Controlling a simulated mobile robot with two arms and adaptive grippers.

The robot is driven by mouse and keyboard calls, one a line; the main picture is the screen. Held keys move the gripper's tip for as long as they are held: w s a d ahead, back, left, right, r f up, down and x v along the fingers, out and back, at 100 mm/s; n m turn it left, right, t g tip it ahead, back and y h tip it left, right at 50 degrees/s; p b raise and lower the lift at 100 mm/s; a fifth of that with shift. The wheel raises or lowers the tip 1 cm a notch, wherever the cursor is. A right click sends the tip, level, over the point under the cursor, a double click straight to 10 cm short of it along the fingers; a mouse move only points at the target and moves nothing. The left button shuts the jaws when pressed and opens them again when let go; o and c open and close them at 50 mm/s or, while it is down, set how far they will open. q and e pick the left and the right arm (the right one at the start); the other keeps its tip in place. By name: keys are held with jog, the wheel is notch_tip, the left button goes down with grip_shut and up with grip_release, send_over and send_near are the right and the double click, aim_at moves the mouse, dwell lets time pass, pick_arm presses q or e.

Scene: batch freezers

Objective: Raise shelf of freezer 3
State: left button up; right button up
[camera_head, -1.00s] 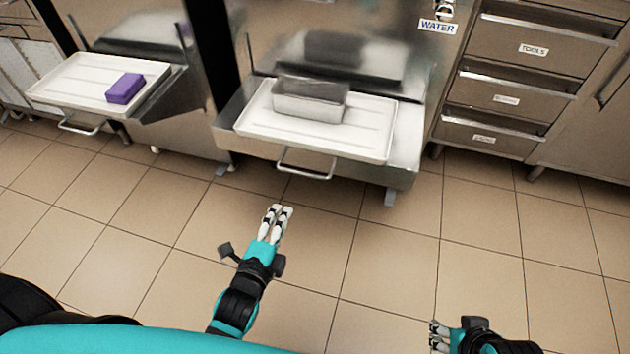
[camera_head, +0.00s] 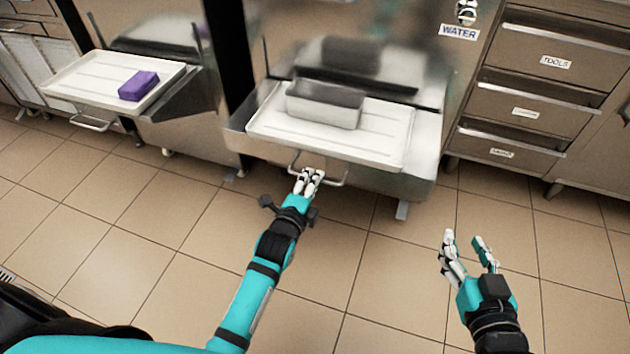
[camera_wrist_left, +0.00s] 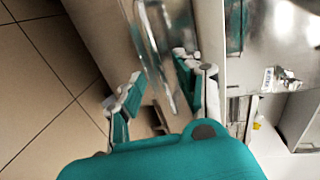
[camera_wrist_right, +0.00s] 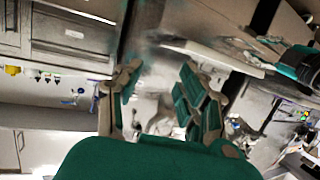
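A white shelf (camera_head: 385,141) with a wire handle (camera_head: 334,179) juts from the front of the middle freezer (camera_head: 420,190). A metal pan (camera_head: 325,107) sits on it. No freezer number is readable. My left gripper (camera_head: 309,176) is at the left part of the handle in the head view, overlapping it. In the left wrist view its fingers (camera_wrist_left: 158,88) are apart, with blurred metal beyond and between them; I cannot tell if they touch the handle. My right gripper (camera_head: 467,247) is open and empty over the floor, right of and below the shelf; its spread fingers show in the right wrist view (camera_wrist_right: 160,95).
Another freezer at the left has a white shelf (camera_head: 85,82) holding a purple block (camera_head: 139,86). A drawer cabinet (camera_head: 530,110) with a TOOLS label stands at the right. A WATER label (camera_head: 459,32) is at the top. The tiled floor (camera_head: 130,220) in front is clear.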

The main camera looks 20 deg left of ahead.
pick_arm(q)
jog(key=shift+b+x, duration=0.3)
jog(key=shift+x, duration=0.95)
pick_arm(e)
jog(key=shift+w+a+r+t+y, duration=0.15)
jog(key=shift+r+t, duration=0.25)
jog(key=shift+r, duration=0.2)
jog(key=shift+w+a+r+t+y, duration=0.1)
jog(key=shift+w+r+t, duration=0.1)
jog(key=shift+r+t, duration=0.3)
jog(key=shift+w+a+r+t+y, duration=0.15)
jog(key=shift+r+t, duration=0.15)
jog(key=shift+r, duration=0.4)
pick_arm(q)
grip_shut()
